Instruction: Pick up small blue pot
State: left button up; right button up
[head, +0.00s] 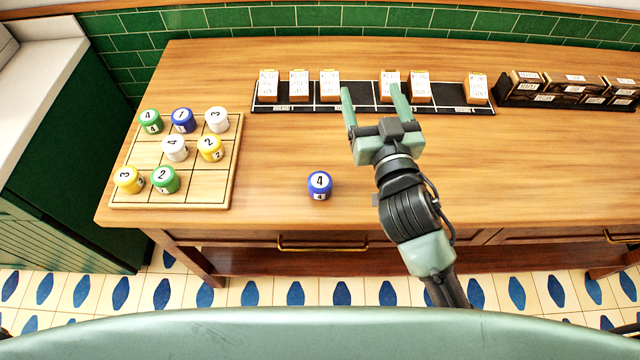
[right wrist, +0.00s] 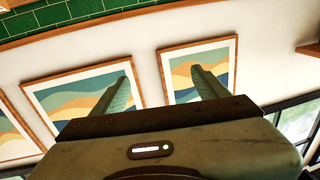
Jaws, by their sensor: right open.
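A small blue pot (head: 319,186) with a white top marked 4 stands alone on the wooden table (head: 270,215), near its front edge. Another blue pot (head: 182,121), marked 1, stands in the back row of the board at the left. My right gripper (head: 376,92) is open and empty, above the table to the right of and beyond the lone blue pot. Its two fingers point toward the back wall. In the right wrist view, its fingers (right wrist: 160,88) show apart with nothing between them. My left gripper is not in view.
A wooden grid board (head: 229,192) at the left holds several green, white, yellow and blue pots. A black strip (head: 362,92) with several labelled blocks runs along the back. Dark labelled boxes (head: 570,88) stand at the right. The table around the lone pot is clear.

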jog(key=s+a+r+n+g+y, duration=0.2)
jog(key=s+a+r+n+y, duration=0.1)
jog(key=a+r+n+y, duration=0.5)
jog(key=s+a+r+n+g+y, duration=0.2)
jog(key=a+r+n+y, duration=0.35)
jog(key=a+y, duration=0.4)
jog(key=s+a+f+n+g, duration=0.3)
jog(key=s+a+n+g, duration=0.6)
jog(key=g, duration=0.4)
jog(key=g+h, duration=0.1)
jog(key=h, duration=1.9)
send_over(320, 181)
jog(key=shift+n, duration=0.25)
notch_tip(320, 181, down, 23)
jog(key=shift+r, duration=0.1)
jog(key=shift+w+d+f, duration=0.1)
jog(key=shift+f, duration=0.15)
notch_tip(320, 181, down, 6)
jog(key=p, duration=0.3)
jog(key=shift+f+p, duration=0.15)
jog(key=shift+p, duration=0.15)
jog(key=shift+f, duration=0.45)
